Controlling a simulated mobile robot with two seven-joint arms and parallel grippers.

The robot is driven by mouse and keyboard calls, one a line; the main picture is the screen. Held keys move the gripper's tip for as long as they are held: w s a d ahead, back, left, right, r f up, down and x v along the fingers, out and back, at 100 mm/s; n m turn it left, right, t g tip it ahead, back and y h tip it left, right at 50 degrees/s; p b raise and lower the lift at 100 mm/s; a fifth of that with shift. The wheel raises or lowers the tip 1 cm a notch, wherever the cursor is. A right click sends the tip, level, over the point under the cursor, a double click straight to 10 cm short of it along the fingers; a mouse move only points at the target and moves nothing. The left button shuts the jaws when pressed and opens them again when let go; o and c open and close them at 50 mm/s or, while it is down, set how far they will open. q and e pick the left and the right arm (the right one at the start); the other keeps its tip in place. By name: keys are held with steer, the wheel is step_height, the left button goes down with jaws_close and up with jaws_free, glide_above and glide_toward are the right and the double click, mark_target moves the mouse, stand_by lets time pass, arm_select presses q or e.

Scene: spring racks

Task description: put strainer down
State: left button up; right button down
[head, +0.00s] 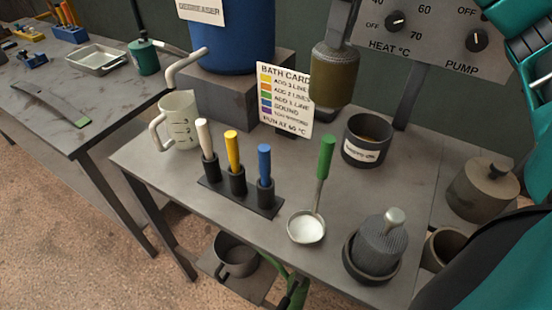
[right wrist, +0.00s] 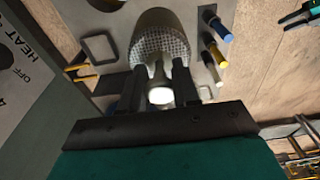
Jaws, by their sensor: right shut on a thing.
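In the right wrist view the mesh strainer (right wrist: 160,42) is straight ahead.
A rack (head: 238,196) holds white, yellow and blue sticks. A green-handled ladle (head: 307,228) lies left of the strainer. A dark labelled pot (head: 367,140) stands behind, a lidded grey pot (head: 482,188) to the right. A jug (head: 178,122) and bath card (head: 285,98) are farther back.

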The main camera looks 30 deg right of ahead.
mark_target(337, 70)
steer(key=shift+w+a, duration=0.2)
steer(key=shift+w, duration=0.25)
steer(key=shift+f, duration=0.3)
step_height(337, 70, down, 19)
steer(key=shift+f, duration=0.2)
steer(key=c, duration=0.8)
jaws_free()
steer(key=r, duration=0.4)
steer(key=s+r, duration=0.1)
steer(key=r, duration=0.7)
steer(key=shift+s+d+r, duration=0.15)
steer(key=shift+d, duration=0.15)
